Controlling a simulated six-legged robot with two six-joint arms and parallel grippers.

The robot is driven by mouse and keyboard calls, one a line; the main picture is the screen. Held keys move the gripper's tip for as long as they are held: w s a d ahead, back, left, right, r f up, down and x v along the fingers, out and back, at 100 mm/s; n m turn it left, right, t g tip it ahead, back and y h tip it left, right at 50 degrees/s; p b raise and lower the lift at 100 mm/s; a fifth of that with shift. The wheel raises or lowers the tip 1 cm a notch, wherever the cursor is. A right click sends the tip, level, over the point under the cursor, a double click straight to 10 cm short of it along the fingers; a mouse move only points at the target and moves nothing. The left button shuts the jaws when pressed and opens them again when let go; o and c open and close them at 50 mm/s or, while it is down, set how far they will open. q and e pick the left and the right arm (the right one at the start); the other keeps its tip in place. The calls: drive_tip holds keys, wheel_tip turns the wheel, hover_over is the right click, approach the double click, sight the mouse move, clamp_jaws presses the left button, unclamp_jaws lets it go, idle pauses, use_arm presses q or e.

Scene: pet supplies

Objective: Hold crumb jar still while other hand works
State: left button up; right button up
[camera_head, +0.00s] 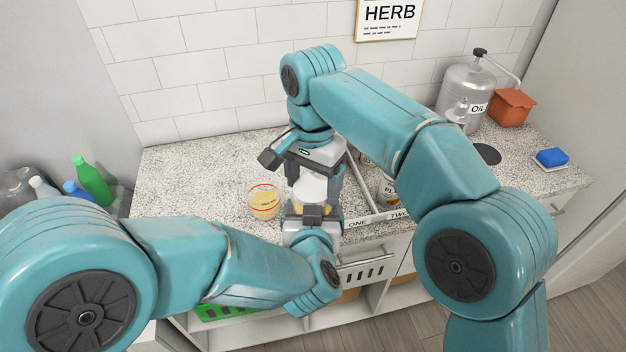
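A jar with a white lid (310,187) and yellowish contents stands on the speckled counter in the middle, between my two grippers; I take it for the crumb jar. My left gripper (311,212) comes from the front, low down, its dark fingers on either side of the jar body; it looks shut on the jar. My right gripper (312,172) points down from above, its fingers on both sides of the white lid, and appears shut on it. The grippers hide much of the jar, and finger contact is hard to see.
A clear cup (263,201) with a red line and yellow contents stands just left of the jar. A white divider labelled ONE and TWO (376,220) and a labelled jar (388,190) are at right. Bottles (92,180) stand far left; an oil dispenser (466,92) stands back right.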

drive_tip(key=c, duration=0.6)
drive_tip(key=n, duration=1.3)
drive_tip(key=o, duration=1.2)
drive_tip(key=shift+r, duration=0.1)
